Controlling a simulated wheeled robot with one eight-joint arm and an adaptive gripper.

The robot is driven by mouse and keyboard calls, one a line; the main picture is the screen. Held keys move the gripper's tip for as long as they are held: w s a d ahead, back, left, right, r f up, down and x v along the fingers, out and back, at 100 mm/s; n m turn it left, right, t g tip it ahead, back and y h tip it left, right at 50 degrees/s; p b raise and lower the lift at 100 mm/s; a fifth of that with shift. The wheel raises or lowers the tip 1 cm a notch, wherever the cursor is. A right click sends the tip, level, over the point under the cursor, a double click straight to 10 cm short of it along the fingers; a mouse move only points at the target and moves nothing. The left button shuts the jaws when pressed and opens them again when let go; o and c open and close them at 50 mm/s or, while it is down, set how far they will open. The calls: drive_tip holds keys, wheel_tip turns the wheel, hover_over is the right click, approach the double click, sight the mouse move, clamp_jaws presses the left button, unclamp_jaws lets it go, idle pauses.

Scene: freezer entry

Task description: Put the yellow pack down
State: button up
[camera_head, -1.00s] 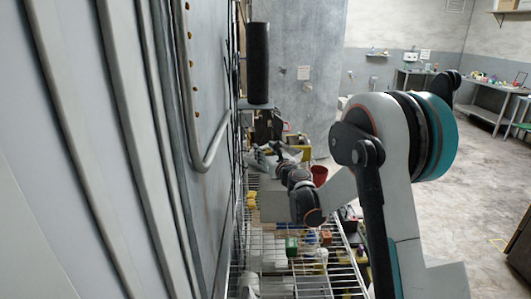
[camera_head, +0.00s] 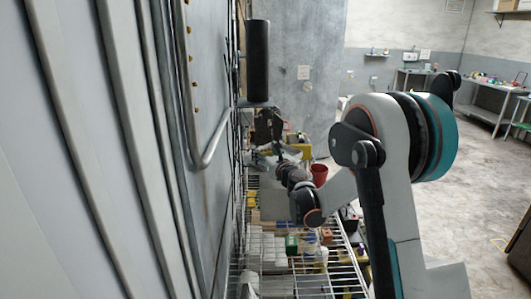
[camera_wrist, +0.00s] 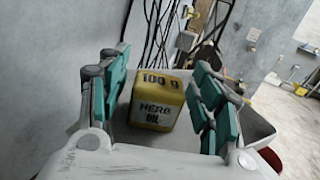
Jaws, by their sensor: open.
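The yellow pack (camera_wrist: 156,101), a block marked "100 g" and "HERB OIL", sits upright and slightly turned between the fingers of my gripper (camera_wrist: 161,68) in the wrist view. The fingers with teal pads stand apart on both sides of it, with a gap visible on the right. The pack rests in or against a pale grey tray-like surface (camera_wrist: 258,124); its underside contact is hidden.
A wire rack (camera_head: 330,285) holds small packs, including a green box (camera_head: 291,245). A red cup (camera_head: 319,174) stands beyond my arm. A grey panel wall with a bent rail (camera_head: 210,150) borders the left closely. Open floor (camera_head: 470,190) lies to the right.

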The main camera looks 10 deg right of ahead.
drive_tip(key=shift+r, duration=0.1)
drive_tip(key=shift+r+p, duration=0.7)
drive_tip(key=shift+p, duration=0.1)
drive_tip(key=s+d, duration=0.2)
drive_tip(key=s, duration=0.9)
drive_tip(key=shift+s+d+f, duration=0.15)
drive_tip(key=shift+s+f, duration=0.05)
drive_tip(key=shift+s, duration=0.2)
drive_tip(key=s+a+r+n+g+y, duration=0.1)
drive_tip(key=s+a+r+n+g, duration=0.25)
drive_tip(key=s+n, duration=0.5)
drive_tip(key=s+a+r+n+g+y, duration=0.1)
drive_tip(key=s+a+r+n+g, duration=0.1)
drive_tip(key=s+a+n, duration=0.6)
drive_tip(key=s+d+f+n+g+h, duration=0.1)
drive_tip(key=s+d+f+n, duration=0.1)
drive_tip(key=s+n, duration=0.3)
drive_tip(key=s+d+f+n+g+h, duration=0.2)
drive_tip(key=s+d+n, duration=0.2)
drive_tip(key=s, duration=0.6)
drive_tip(key=s+d+f+n+g+h, duration=0.2)
drive_tip(key=s+d+f+n, duration=0.1)
drive_tip(key=s+n, duration=0.5)
drive_tip(key=shift+d+f, duration=0.1)
